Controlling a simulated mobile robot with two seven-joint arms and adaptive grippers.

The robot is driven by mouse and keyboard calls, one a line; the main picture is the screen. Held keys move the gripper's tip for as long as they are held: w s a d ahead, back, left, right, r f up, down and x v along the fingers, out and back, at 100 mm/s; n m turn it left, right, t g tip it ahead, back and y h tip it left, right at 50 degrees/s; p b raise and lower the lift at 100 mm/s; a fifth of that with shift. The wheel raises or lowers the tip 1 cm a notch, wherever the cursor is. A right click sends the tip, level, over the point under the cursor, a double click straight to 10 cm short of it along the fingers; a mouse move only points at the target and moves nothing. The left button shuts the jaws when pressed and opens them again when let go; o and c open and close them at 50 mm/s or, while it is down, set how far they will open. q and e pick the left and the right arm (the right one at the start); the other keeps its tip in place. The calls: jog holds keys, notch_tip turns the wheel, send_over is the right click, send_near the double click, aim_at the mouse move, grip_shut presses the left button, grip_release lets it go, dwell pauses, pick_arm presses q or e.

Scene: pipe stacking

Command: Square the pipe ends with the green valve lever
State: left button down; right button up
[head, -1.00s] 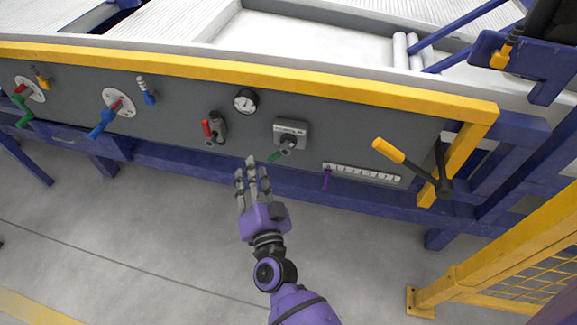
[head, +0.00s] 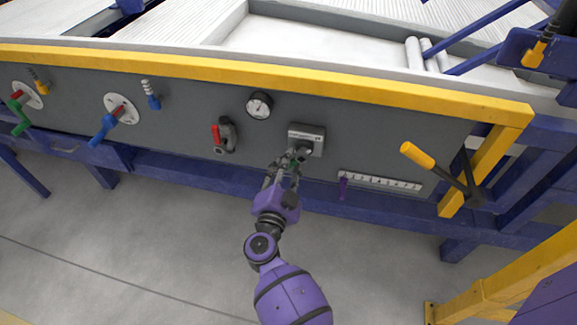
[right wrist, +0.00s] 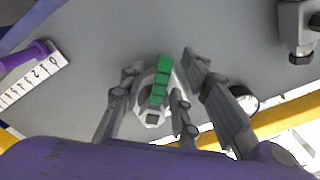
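The green valve lever (head: 296,158) sticks out from below a small grey valve box (head: 306,138) on the grey panel. In the right wrist view the green lever (right wrist: 161,80) stands between my fingers, in front of a light grey round mount (right wrist: 150,112). My right gripper (head: 284,164) is at the lever with its fingers spread on both sides. In the right wrist view gaps show beside the lever, so the gripper (right wrist: 162,84) looks open around it; contact is not clear. The fingers partly hide the lever in the head view. My left gripper is not in view.
A red-handled valve (head: 223,136) and a gauge (head: 259,105) sit left of the box. A scale with a purple pointer (head: 343,188) and a yellow-handled lever (head: 418,155) lie to the right. Blue levers and a yellow rail (head: 300,80) line the panel.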

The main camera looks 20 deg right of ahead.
jog(key=shift+w+d, duration=0.15)
jog(key=shift+w, duration=0.1)
grip_shut()
dwell(0.3)
